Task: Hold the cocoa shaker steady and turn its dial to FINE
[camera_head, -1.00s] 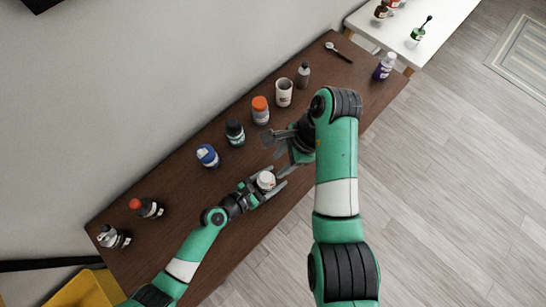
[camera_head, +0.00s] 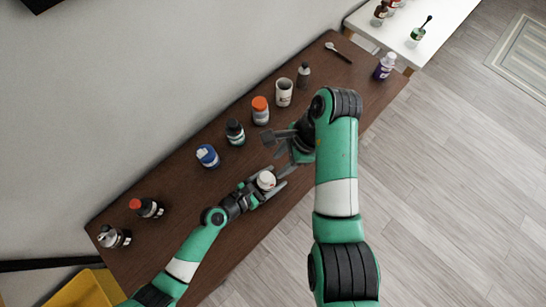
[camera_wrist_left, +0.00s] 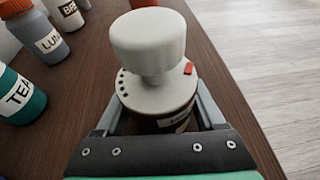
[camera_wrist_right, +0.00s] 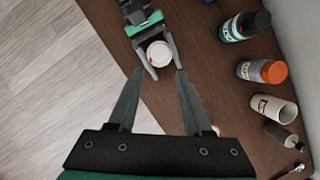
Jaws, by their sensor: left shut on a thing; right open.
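The cocoa shaker (camera_head: 266,180) stands near the front edge of the brown table, with a white round top. In the left wrist view its white knob (camera_wrist_left: 148,40) sits on a pale collar (camera_wrist_left: 160,92) with a row of dark dots and a red mark at the right. The label below is only partly seen. My left gripper (camera_head: 268,183) is shut around the shaker's body, one finger on each side. My right gripper (camera_head: 275,148) is open and empty, above and beside the shaker. In the right wrist view the shaker (camera_wrist_right: 159,54) shows beyond its open fingertips (camera_wrist_right: 160,72).
Behind stand a blue-capped jar (camera_head: 207,156), a dark-capped teal jar (camera_head: 235,132), an orange-capped jar (camera_head: 261,110), a white cup (camera_head: 284,93) and a grey bottle (camera_head: 304,76). A red-topped bottle (camera_head: 146,207) is at the left. A spoon (camera_head: 338,52) lies at the far end.

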